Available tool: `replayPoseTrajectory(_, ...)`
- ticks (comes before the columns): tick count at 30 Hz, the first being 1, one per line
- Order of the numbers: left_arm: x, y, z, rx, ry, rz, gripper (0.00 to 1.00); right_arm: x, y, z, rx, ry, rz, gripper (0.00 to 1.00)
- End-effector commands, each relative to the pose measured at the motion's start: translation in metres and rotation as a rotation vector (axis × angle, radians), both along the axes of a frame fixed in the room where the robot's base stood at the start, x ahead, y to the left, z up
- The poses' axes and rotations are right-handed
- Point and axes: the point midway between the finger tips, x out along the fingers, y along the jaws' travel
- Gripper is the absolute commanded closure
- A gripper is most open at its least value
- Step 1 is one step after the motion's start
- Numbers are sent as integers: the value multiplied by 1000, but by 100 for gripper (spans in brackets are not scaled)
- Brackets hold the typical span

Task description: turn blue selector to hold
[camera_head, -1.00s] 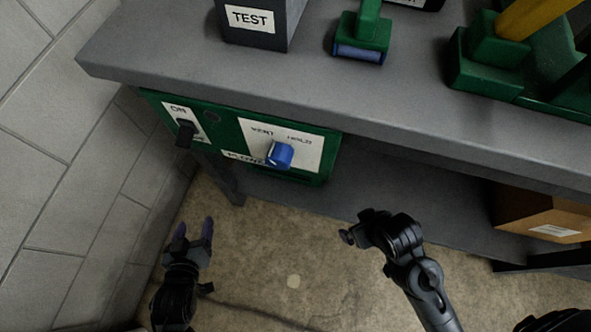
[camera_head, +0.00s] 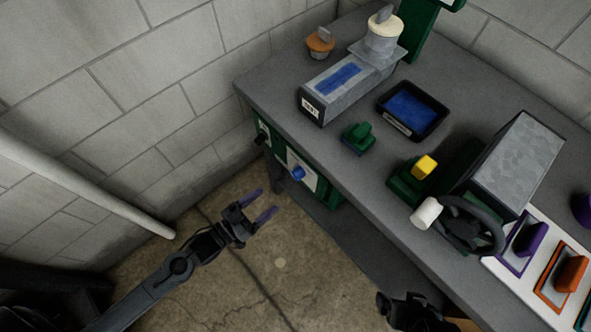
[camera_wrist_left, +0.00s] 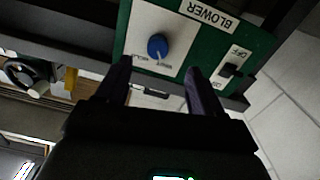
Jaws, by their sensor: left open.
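The blue selector (camera_head: 297,173) is a round knob on a white plate on the green panel under the bench's front edge. In the left wrist view the blue selector (camera_wrist_left: 157,46) shows upside down, with a pale mark at its lower edge. Small labels lie below it there, too small to read surely. My left gripper (camera_head: 265,202) is open and empty, left of and apart from the selector. Its fingers (camera_wrist_left: 158,72) point at the panel, one either side of the knob's line in the wrist view. My right gripper (camera_head: 386,303) is at the bottom; its fingers are unclear.
A black toggle switch (camera_wrist_left: 231,70) sits beside the selector plate, near the BLOWER label (camera_wrist_left: 209,15). The grey bench top (camera_head: 270,93) overhangs the panel. A block wall (camera_head: 130,120) stands at left. Floor (camera_head: 240,285) is clear between my arms.

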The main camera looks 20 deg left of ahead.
Motion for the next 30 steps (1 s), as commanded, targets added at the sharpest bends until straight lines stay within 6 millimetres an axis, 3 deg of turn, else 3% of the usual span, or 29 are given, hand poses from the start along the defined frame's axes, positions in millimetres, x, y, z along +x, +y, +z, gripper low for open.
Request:
replayPoseTrajectory(1,1,0,10,3,-2,-1,33,0,1,10,1,-1,-1,5)
replayPoseTrajectory(5,5,-2,14,2,-5,-1,33,2,2,13,7,-3,-2,5)
replayPoseTrajectory(11,24,-12,13,1,-7,-1,33,1,2,5,5,0,-3,5)
replayPoseTrajectory(21,72,-37,13,1,-6,-1,33,0,-1,-8,-4,2,2,5)
replayPoseTrajectory(30,94,-49,13,2,-3,-1,33,0,-2,-12,-7,3,4,5)
